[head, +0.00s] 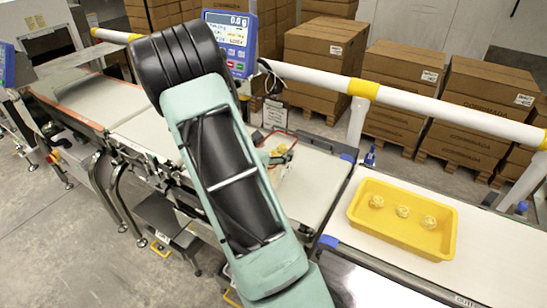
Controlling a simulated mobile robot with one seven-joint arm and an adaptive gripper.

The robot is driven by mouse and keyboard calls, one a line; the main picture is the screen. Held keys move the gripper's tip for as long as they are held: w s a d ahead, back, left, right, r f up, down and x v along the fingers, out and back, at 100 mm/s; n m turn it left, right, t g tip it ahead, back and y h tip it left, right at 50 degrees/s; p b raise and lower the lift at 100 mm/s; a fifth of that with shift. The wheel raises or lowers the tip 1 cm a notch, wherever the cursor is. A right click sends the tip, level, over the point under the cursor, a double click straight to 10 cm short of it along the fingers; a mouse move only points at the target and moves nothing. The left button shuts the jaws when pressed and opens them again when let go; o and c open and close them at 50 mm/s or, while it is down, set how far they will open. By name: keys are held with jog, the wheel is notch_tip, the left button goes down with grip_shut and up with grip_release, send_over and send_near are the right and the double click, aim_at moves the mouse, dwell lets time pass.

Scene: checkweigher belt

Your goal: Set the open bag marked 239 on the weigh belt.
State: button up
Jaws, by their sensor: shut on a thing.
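My arm crosses the middle of the head view and hides much of the belt line. My gripper (281,156) shows only in part, small and dark, just right of the arm. It is shut on a pale bag (278,172) with yellowish pieces at its top. The bag is over or on the pale belt right of my arm; I cannot tell whether it touches. Its marking cannot be read. The weigh display (228,29) behind my arm reads 0.0 g. A pale belt section (140,128) shows left of my arm, and another belt (314,190) right of it.
A yellow tray (357,218) with three small yellowish pieces stands on the white surface (479,235) at right. A white and yellow rail (445,108) runs behind the belts. Stacked cartons (390,90) stand beyond it. The belt left of my arm looks clear.

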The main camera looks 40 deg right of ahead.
jog(key=shift+w+d+f, duration=0.15)
jog(key=shift+w+f, duration=0.1)
jog(key=shift+f, duration=1.55)
jog(key=shift+f, duration=0.2)
jog(key=o, duration=1.7)
jog(key=shift+o, duration=0.2)
jog(key=shift+a+r, duration=0.2)
jog(key=shift+r, duration=0.1)
jog(key=v, duration=1.1)
jog(key=shift+s+a+b, duration=0.25)
jog(key=shift+b, duration=0.1)
